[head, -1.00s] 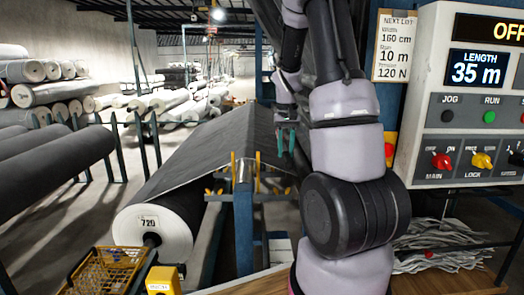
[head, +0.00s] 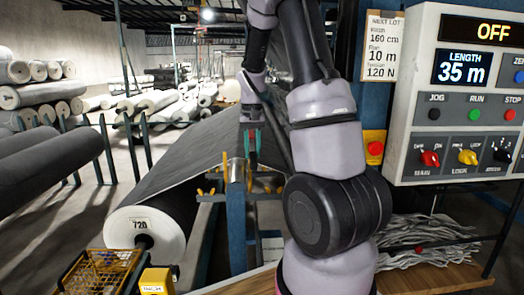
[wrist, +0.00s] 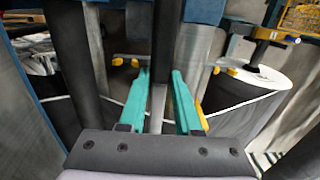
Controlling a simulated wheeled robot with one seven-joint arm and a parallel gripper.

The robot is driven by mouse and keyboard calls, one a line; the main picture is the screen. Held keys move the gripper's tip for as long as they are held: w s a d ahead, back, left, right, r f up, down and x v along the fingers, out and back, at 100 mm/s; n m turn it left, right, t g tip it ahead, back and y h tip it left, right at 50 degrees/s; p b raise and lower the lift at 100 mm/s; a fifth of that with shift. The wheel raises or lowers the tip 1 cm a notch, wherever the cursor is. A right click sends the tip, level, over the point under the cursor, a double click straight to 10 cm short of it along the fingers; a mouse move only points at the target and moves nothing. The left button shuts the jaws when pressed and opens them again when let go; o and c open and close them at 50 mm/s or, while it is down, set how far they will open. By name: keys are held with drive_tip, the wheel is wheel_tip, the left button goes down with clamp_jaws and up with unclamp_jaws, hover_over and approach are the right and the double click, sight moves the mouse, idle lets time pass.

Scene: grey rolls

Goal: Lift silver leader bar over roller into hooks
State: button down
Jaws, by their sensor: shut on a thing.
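My gripper (head: 252,146) has teal fingers and is down near the silver roller end and the yellow hooks, a little to their right in the head view. In the wrist view my gripper (wrist: 160,92) has its fingers on either side of a narrow silver bar (wrist: 157,108), which looks like the leader bar. Its far part is hidden. Dark grey cloth (head: 190,150) slopes up from the roll marked 720 (head: 148,230). A silver cylinder (head: 236,170), apparently the roller, stands between yellow hooks (head: 207,193). Yellow hooks also show in the wrist view (wrist: 230,71).
A control panel (head: 460,100) reading OFF and 35 m stands on the right. A yellow crate (head: 97,272) is at the front left. Blue posts (head: 238,235) stand under the hooks.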

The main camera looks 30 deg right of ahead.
drive_tip(key=w+a, duration=0.3)
drive_tip(key=a, duration=0.5)
drive_tip(key=w+a, duration=0.4)
drive_tip(key=a, duration=0.4)
wheel_tip(320, 180, down, 17)
drive_tip(key=shift+a+r, duration=0.2)
drive_tip(key=shift+a, duration=0.05)
idle(0.7)
drive_tip(key=c, duration=0.5)
unclamp_jaws()
drive_tip(key=shift+s, duration=0.1)
wheel_tip(320, 180, up, 11)
drive_tip(key=shift+f, duration=0.1)
